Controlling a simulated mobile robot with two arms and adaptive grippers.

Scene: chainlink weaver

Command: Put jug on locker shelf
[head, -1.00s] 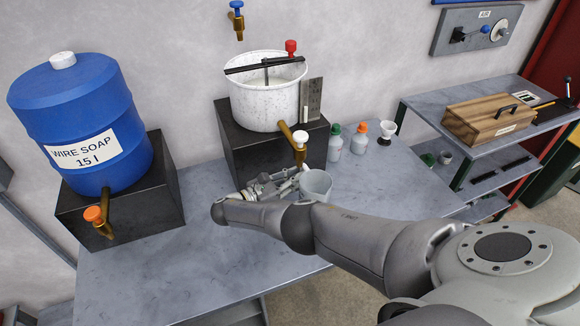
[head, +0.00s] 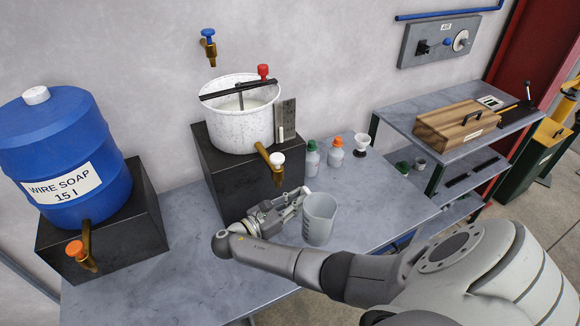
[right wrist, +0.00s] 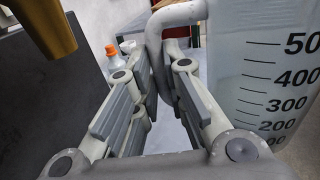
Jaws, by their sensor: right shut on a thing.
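The jug (head: 319,220) is a pale grey translucent measuring jug. It is upright above the grey table, to the right of the black block with the white-handled tap; I cannot tell whether its base touches the tabletop. My right gripper (head: 302,194) is shut on its handle, on the jug's left side. In the right wrist view the gripper (right wrist: 158,68) has the jug's handle (right wrist: 155,42) between its fingers, and the jug's wall (right wrist: 262,75) shows black volume marks. My left gripper is not in view. I cannot make out a locker shelf.
A white pot (head: 240,122) stands on the black block (head: 222,170), with a brass tap (head: 268,158) in front. Two small bottles (head: 336,152) and a white funnel (head: 361,146) stand behind the jug. A shelving unit (head: 390,112) with a wooden box (head: 460,125) is at right.

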